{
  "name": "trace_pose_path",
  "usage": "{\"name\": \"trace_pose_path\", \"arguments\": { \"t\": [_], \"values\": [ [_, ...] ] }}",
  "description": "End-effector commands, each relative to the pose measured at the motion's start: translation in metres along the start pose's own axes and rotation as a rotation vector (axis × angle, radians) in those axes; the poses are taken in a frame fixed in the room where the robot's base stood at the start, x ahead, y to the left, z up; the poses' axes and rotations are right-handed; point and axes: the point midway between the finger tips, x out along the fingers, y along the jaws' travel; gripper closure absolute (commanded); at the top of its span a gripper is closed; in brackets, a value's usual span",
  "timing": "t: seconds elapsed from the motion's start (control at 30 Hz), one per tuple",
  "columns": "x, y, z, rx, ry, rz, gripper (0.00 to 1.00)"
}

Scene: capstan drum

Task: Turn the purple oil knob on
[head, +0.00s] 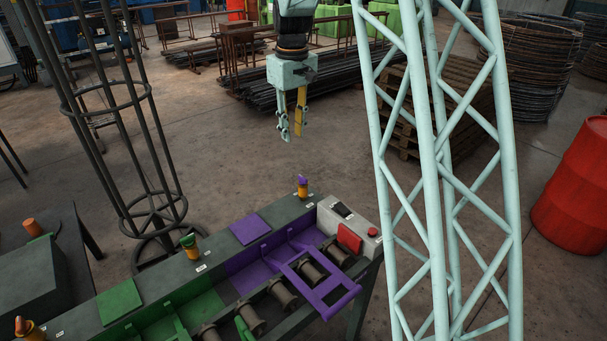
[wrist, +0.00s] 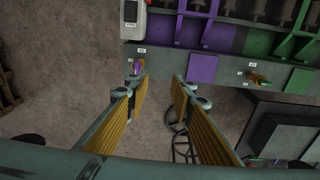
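The purple oil knob (head: 302,181) sits on a yellow-orange base on the back ledge of the machine, at the right end beside a grey control box. In the wrist view the purple knob (wrist: 138,65) shows beyond the left fingertip, near the machine's edge. My gripper (head: 292,137) hangs pointing down above and behind the knob in the head view, clear of it. In the wrist view my gripper (wrist: 168,85) has its two yellow-padded fingers apart with nothing between them.
A green-topped knob (head: 188,243) stands farther left on the same ledge, with a purple plate (head: 250,228) between. The grey control box (head: 348,220) carries a red flap and red button. A purple frame (head: 318,285) covers rollers. Open floor lies behind the machine.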

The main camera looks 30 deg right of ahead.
Motion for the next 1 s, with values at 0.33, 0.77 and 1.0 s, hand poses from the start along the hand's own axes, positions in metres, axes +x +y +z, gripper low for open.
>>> {"name": "trace_pose_path", "arguments": {
  "t": [0.33,0.77,1.0],
  "values": [
    [0.051,0.036,-0.029,-0.017,-0.029,-0.012,0.78],
    [0.11,0.071,-0.052,-0.037,-0.055,-0.025,0.78],
    [0.119,0.076,-0.055,-0.041,-0.059,-0.028,0.78]
  ]
}}
